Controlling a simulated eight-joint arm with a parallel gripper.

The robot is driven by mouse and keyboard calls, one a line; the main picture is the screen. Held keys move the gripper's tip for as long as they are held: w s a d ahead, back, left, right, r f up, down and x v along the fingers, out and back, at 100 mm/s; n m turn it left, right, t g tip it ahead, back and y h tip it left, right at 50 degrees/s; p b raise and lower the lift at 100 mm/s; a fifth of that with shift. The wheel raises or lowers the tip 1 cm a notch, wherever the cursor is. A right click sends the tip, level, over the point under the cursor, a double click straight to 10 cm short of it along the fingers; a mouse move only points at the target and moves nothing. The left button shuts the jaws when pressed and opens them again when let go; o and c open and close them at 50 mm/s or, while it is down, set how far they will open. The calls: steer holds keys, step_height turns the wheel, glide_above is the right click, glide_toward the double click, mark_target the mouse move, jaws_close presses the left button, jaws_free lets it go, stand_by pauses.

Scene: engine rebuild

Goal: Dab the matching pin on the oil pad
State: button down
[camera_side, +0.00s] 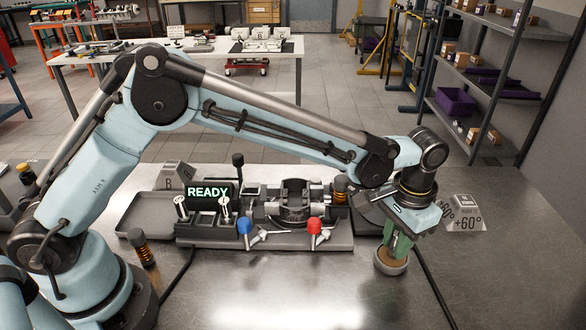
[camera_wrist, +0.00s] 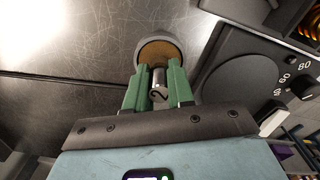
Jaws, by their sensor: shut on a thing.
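My gripper (camera_side: 399,243) is at the right of the bench, pointing down over the oil pad. In the wrist view its green fingers (camera_wrist: 157,78) are shut on a short metal pin (camera_wrist: 158,92). A dark mark like a 2 shows on the pin's end. The oil pad (camera_side: 391,266) is a brown disc in a round metal cup; it also shows in the wrist view (camera_wrist: 162,47), just beyond the fingertips. I cannot tell whether the pin touches the pad. Two other pale-headed pins (camera_side: 181,206) (camera_side: 225,207) stand in the rack at the left.
A fixture (camera_side: 292,205) with blue (camera_side: 244,227) and red (camera_side: 314,226) knobs sits mid-bench, beside a READY display (camera_side: 208,192). A grey tray (camera_side: 150,213) lies left. A "+60°" block (camera_side: 465,215) stands right of my gripper. The front bench is mostly clear.

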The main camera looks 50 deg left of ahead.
steer(key=shift+f, duration=0.6)
stand_by(0.5)
stand_by(0.5)
steer(key=shift+r, duration=3.55)
